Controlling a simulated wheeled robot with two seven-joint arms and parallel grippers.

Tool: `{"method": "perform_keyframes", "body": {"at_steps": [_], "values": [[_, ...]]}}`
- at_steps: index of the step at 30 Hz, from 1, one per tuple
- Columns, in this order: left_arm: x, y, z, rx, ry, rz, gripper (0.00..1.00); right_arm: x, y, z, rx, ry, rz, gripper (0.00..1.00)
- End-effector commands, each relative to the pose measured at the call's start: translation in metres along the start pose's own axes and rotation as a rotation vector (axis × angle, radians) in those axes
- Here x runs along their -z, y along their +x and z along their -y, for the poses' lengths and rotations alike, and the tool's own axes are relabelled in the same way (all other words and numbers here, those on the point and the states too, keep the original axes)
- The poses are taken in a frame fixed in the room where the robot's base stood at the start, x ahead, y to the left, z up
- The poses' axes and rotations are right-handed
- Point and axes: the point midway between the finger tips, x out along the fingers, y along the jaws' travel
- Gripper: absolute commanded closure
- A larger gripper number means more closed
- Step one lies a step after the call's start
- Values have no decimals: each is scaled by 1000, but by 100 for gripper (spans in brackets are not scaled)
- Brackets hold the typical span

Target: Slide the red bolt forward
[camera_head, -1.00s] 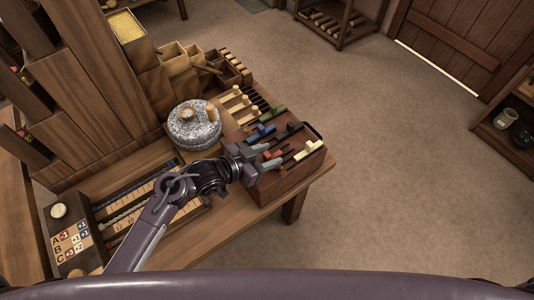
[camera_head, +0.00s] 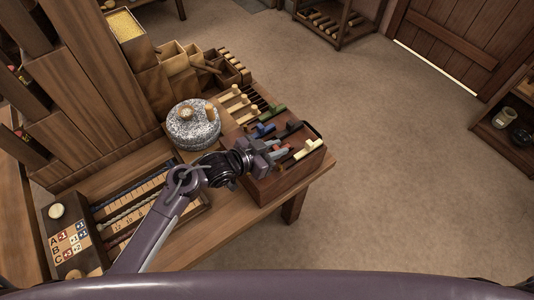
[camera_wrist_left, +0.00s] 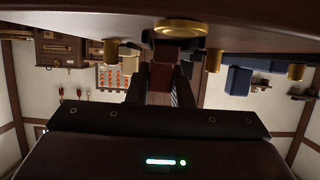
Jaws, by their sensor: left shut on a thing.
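The red bolt (camera_head: 284,147) sits among other coloured bolts on top of a dark wooden box (camera_head: 287,182) at the table's right end. My left gripper (camera_head: 279,151) is shut on the red bolt and partly hides it in the head view. In the left wrist view, a dark reddish block (camera_wrist_left: 172,54) shows between the two dark fingers (camera_wrist_left: 161,80), below a round brass piece. My right gripper is not in view.
A cream bolt (camera_head: 307,149) lies just right of my left gripper, with blue (camera_head: 262,130) and green bolts behind it. A round stone quern (camera_head: 192,125) stands to the left. A tally board (camera_head: 70,238) lies at the front left. Open floor lies right of the table.

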Motion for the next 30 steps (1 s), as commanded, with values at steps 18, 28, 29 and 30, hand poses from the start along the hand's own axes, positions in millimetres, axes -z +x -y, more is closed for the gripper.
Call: {"method": "perform_keyframes", "body": {"at_steps": [18, 28, 29, 30], "values": [[6, 11, 0, -1, 0, -4, 58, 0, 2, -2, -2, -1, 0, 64], [4, 1, 1, 1, 1, -1, 58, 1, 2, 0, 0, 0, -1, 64], [5, -3, 1, 1, 2, -1, 58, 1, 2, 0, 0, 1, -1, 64], [4, -10, 0, 1, 2, -1, 58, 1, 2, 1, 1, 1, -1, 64]]}}
